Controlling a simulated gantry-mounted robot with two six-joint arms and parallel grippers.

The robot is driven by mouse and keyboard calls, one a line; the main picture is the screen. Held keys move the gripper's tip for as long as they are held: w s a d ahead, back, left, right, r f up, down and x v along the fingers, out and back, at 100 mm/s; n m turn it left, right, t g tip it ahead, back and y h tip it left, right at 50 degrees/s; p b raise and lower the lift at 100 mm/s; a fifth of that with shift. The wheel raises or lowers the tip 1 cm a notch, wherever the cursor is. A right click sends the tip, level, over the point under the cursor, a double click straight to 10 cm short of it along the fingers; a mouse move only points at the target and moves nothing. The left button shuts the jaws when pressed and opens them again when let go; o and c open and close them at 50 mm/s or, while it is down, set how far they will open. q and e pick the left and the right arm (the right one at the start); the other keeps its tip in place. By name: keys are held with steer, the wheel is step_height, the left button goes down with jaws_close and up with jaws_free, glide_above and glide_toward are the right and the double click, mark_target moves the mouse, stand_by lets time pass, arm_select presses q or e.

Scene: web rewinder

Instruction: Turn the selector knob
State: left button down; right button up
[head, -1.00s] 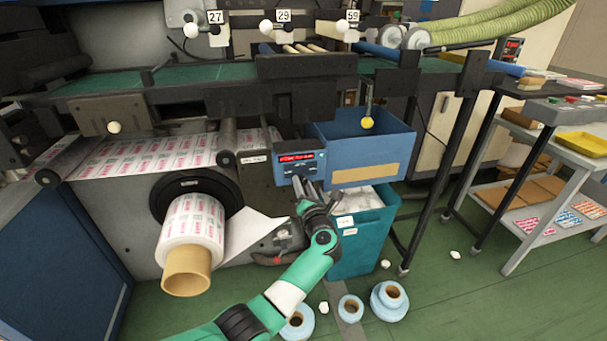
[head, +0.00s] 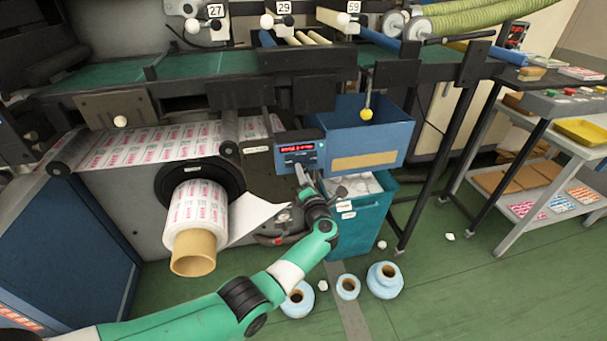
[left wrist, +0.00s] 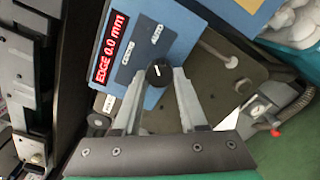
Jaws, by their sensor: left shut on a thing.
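The selector knob (left wrist: 159,73) is a round black knob with a white pointer mark, on a blue control panel (left wrist: 165,22) with a red display reading "EDGE 0.0 mm" in the left wrist view. My left gripper (left wrist: 160,84) is shut on the knob, one finger on each side of it. In the head view the panel (head: 287,159) hangs below the machine bed, and my left gripper (head: 302,178) reaches up to its lower part; the knob is hard to make out there. My right gripper is not in view.
A blue box (head: 360,140) hangs right of the panel, above a teal bin (head: 360,225) of white waste. A printed label roll (head: 197,215) sticks out at left. Blue rolls (head: 384,280) lie on the floor. A grey cart (head: 520,185) stands at right.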

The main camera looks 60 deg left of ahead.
arm_select(q)
steer(key=shift+c, duration=2.2)
jaws_free()
steer(key=p+v, duration=0.4)
steer(key=v, duration=0.7)
steer(key=shift+d+p, duration=0.35)
steer(key=shift+s, duration=0.1)
